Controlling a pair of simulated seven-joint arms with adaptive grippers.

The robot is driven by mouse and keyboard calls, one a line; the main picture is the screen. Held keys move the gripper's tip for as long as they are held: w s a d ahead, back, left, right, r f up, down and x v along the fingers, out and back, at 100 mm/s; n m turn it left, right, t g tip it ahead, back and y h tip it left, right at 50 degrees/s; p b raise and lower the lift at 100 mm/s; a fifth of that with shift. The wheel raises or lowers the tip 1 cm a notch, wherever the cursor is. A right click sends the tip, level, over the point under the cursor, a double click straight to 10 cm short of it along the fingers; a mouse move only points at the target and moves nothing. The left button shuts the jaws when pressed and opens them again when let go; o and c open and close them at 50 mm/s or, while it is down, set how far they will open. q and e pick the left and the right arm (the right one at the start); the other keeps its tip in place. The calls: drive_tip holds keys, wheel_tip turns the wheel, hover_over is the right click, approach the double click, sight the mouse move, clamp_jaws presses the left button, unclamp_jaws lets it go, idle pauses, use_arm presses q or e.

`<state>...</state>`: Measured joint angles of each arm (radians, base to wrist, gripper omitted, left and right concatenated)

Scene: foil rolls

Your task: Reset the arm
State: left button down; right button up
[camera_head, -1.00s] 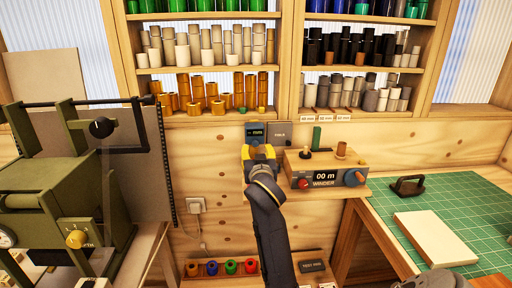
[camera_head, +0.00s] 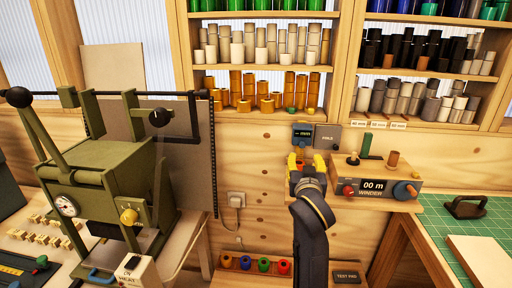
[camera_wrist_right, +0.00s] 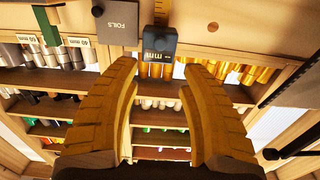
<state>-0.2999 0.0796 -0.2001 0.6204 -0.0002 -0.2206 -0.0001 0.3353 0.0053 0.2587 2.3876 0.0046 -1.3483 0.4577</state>
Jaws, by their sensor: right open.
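My right arm reaches up from the bottom of the head view, with its right gripper (camera_head: 307,166) in front of the wooden wall, just below the small dark blue "mm" display (camera_head: 302,134). In the right wrist view the two yellow fingers (camera_wrist_right: 158,110) stand apart with nothing between them. The "mm" display (camera_wrist_right: 159,42) shows beyond the fingertips, apart from them. My left gripper is not in either view.
Right of my gripper is the winder (camera_head: 375,189) on its wooden shelf. Shelves of foil rolls (camera_head: 260,103) stand behind. A green press (camera_head: 100,185) stands left. A green cutting mat (camera_head: 440,217) lies right. Coloured rolls (camera_head: 264,264) sit low on a ledge.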

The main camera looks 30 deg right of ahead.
drive_tip(key=s+a+f+n+g+y, duration=0.2)
drive_tip(key=s+a+f+n, duration=0.15)
drive_tip(key=f, duration=0.65)
drive_tip(key=s+a+f+n+g+y, duration=0.1)
drive_tip(key=s+a+f+n, duration=0.3)
drive_tip(key=f, duration=0.6)
drive_tip(key=s+a+f+n+g+y, duration=0.1)
drive_tip(key=s+a+f+n+g, duration=0.15)
drive_tip(key=s+f, duration=0.65)
drive_tip(key=s+a+f+n+g+y, duration=0.1)
drive_tip(key=s+a+f+n+g, duration=0.2)
drive_tip(key=s+f, duration=0.65)
drive_tip(key=s+a+f+g+y, duration=0.1)
drive_tip(key=s+a+f+y, duration=0.15)
drive_tip(key=f, duration=1.25)
drive_tip(key=s+a+f+g+y, duration=0.1)
drive_tip(key=s+a+f, duration=0.2)
drive_tip(key=f, duration=1.3)
drive_tip(key=s+f+m+g+y, duration=0.1)
drive_tip(key=s+f+m+g, duration=0.1)
drive_tip(key=s+f, duration=1.7)
drive_tip(key=shift+s+g, duration=0.55)
drive_tip(key=shift+s, duration=0.5)
